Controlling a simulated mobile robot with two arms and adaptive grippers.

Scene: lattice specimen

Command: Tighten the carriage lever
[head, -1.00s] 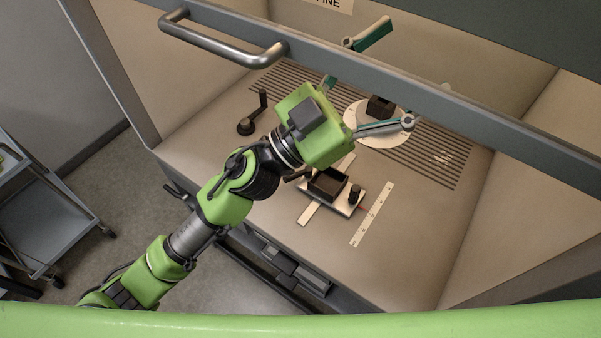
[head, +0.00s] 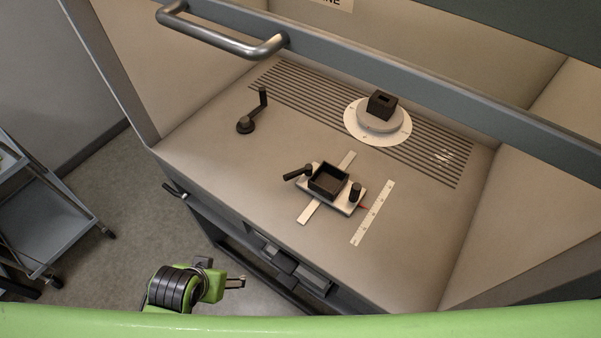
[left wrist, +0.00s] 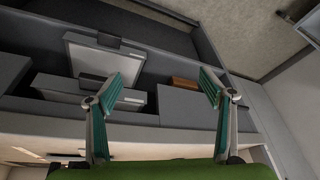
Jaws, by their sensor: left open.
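The carriage (head: 346,208) is a light plate with an open black box (head: 328,181) on top, sitting across a white rail (head: 308,213) on the bench. A black lever (head: 298,172) sticks out at the carriage's left side, pointing left. A black knob (head: 355,190) stands at its right end, beside a small red pointer. My left gripper (head: 243,282) is outside the cabinet, low in front of the bench and well away from the lever. In the left wrist view it is open and empty (left wrist: 161,92). My right gripper is not in view.
A white scale strip (head: 373,212) lies right of the carriage. A crank (head: 246,124) stands at left, and a white disc (head: 405,128) bears a black block (head: 381,104). The raised sash with its handle (head: 225,42) crosses above. A brown block (left wrist: 185,82) shows below the bench.

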